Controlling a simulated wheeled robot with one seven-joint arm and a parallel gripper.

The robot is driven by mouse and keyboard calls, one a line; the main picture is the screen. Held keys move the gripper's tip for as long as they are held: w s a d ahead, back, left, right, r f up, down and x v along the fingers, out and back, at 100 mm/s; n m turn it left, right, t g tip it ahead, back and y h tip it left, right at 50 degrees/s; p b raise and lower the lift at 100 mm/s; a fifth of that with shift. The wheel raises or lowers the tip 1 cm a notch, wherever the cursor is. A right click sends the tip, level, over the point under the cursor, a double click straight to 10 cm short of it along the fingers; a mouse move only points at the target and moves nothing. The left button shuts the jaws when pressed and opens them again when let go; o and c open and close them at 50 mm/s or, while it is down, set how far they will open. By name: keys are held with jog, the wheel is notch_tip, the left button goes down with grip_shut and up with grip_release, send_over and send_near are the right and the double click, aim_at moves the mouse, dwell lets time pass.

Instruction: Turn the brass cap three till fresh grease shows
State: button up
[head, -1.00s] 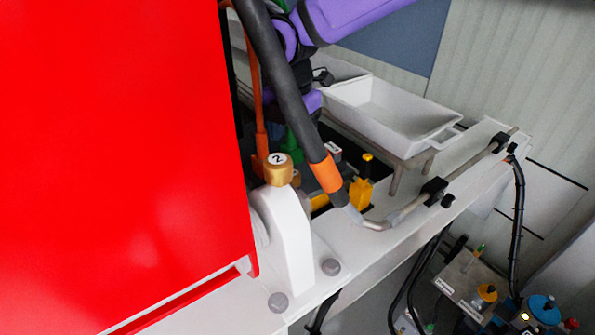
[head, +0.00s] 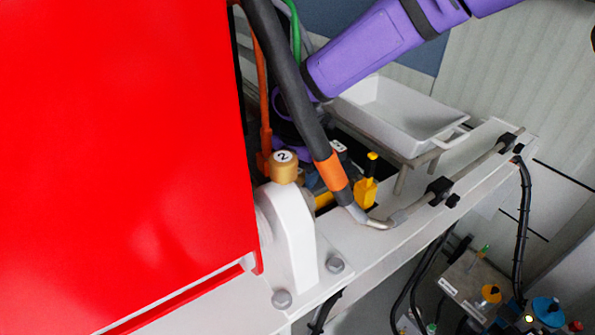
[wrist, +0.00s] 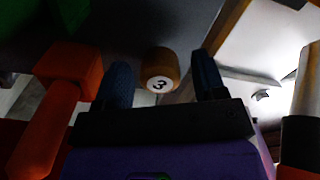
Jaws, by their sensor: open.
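The brass cap three (wrist: 159,70) shows in the wrist view, a short round brass cap with a "3" on its white face. It sits between the two dark fingers of my gripper (wrist: 161,64), which is open with a gap on each side of the cap. I cannot tell how far past the fingertips it lies. No grease is visible at it. In the head view my gripper is hidden behind the thick black hose and the red housing. Another brass cap (head: 284,168), marked "2", stands on a white bearing block.
A red housing (head: 120,160) fills the left of the head view. The black hose (head: 290,85) with its orange band crosses near my arm. A white tray (head: 400,115) and a yellow fitting (head: 367,185) stand close by. An orange part (wrist: 70,75) is left of my fingers.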

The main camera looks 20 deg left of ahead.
jog(key=c, duration=0.9)
jog(key=shift+m, duration=0.4)
jog(key=m, duration=0.3)
jog(key=shift+m, duration=0.3)
jog(key=m, duration=0.4)
jog(key=shift+m, duration=0.3)
jog(key=m, duration=0.4)
jog(key=shift+m, duration=2.2)
